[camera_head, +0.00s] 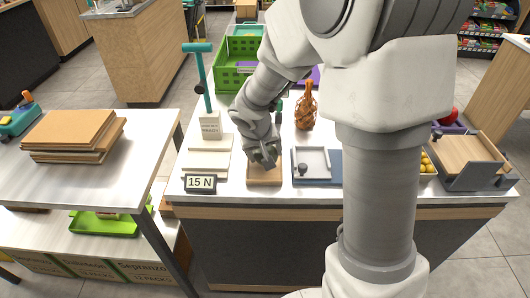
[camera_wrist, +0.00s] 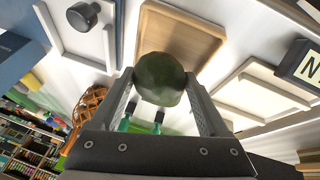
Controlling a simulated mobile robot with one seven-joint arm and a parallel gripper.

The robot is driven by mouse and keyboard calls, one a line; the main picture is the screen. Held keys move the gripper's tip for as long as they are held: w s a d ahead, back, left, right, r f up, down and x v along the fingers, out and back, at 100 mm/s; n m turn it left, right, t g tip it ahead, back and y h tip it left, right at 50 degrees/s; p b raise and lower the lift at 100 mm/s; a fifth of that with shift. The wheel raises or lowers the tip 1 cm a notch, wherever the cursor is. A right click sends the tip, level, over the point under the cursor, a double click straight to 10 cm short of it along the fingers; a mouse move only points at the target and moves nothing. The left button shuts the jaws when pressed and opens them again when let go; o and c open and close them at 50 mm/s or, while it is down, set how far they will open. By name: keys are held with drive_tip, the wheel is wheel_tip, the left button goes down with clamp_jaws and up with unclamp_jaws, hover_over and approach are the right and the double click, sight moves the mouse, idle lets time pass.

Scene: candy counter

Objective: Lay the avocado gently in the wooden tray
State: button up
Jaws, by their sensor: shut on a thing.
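The avocado (camera_wrist: 160,78) is dark green and sits between the two fingers of my gripper (camera_wrist: 160,95) in the wrist view. My gripper is shut on it. In the head view my gripper (camera_head: 264,158) is over the wooden tray (camera_head: 264,181), near the front edge of the counter. The wooden tray also shows in the wrist view (camera_wrist: 195,35), empty where visible, behind the avocado. The gap between the avocado and the tray is hard to judge. In the head view the avocado is mostly hidden by my gripper.
A grey-framed white tray (camera_head: 311,162) with a dark knob lies to the right. A brown woven bottle (camera_head: 306,108) and a green crate (camera_head: 236,55) stand farther back.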

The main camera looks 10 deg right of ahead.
drive_tip(key=shift+f+b, duration=0.75)
drive_tip(key=shift+b, duration=0.15)
idle(0.4)
idle(0.4)
drive_tip(key=o, duration=0.7)
drive_tip(key=shift+p+v, duration=1.3)
drive_tip(key=shift+v, duration=1.7)
drive_tip(key=shift+o, duration=0.5)
drive_tip(key=shift+s, duration=0.1)
